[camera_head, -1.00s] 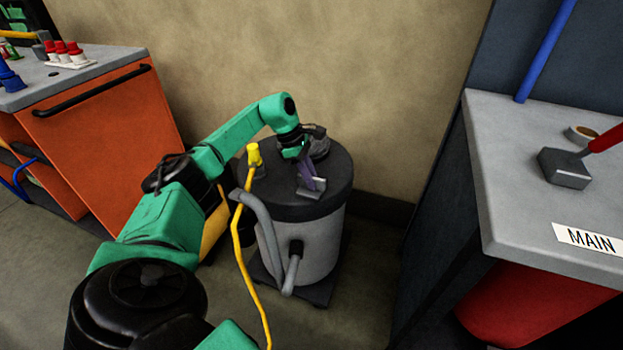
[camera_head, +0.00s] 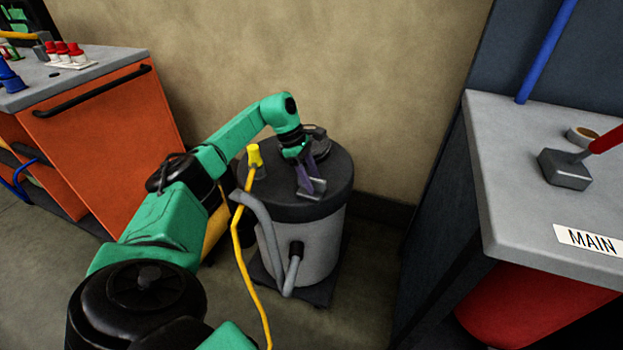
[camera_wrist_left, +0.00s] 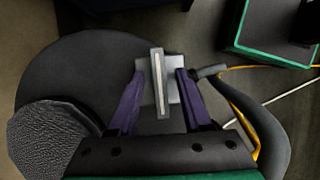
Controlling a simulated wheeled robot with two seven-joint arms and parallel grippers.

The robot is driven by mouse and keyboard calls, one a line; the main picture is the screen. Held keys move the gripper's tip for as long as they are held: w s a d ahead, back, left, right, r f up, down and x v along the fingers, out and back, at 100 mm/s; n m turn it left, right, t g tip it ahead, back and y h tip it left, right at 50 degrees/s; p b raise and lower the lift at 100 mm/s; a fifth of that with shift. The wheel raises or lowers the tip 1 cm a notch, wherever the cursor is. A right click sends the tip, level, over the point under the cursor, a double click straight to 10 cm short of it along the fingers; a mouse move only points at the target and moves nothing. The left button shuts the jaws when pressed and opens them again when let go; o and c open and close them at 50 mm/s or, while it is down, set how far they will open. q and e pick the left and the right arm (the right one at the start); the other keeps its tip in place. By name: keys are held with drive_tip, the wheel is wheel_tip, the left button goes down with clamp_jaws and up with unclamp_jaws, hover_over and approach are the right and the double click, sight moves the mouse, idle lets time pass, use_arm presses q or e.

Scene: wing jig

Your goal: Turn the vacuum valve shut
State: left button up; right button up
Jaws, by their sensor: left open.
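The vacuum (camera_head: 318,238) is a grey drum with a black lid, standing on the floor by the wall. Its valve (camera_head: 319,187) is a small grey block on the lid's near right side. In the left wrist view the valve handle (camera_wrist_left: 158,82) is a thin pale bar over a grey base, lying lengthwise between the fingers. My left gripper (camera_head: 308,182) reaches down over the lid with its purple fingers apart. In the left wrist view the left gripper (camera_wrist_left: 160,72) is open, one finger on each side of the handle, with visible gaps. My right gripper is not in view.
A yellow cable (camera_head: 238,240) and a grey hose (camera_head: 262,220) run down the drum's near left side. An orange cabinet (camera_head: 100,125) stands left. A grey bench (camera_head: 510,215) labelled MAIN stands right. Open floor lies between drum and bench.

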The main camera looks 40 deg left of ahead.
sight(312, 178)
use_arm(q)
drive_tip(key=shift+r, duration=0.1)
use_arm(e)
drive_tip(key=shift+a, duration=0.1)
use_arm(q)
drive_tip(key=shift+a+r, duration=0.15)
drive_tip(key=shift+r, duration=0.1)
drive_tip(key=v, duration=0.5)
drive_tip(key=shift+r+p, duration=0.15)
drive_tip(key=shift+p, duration=0.15)
drive_tip(key=p+v, duration=0.1)
drive_tip(key=v, duration=0.7)
drive_tip(key=shift+r+p, duration=0.2)
drive_tip(key=shift+p, duration=0.1)
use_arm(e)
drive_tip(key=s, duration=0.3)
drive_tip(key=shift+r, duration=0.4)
use_arm(q)
drive_tip(key=shift+s, duration=0.15)
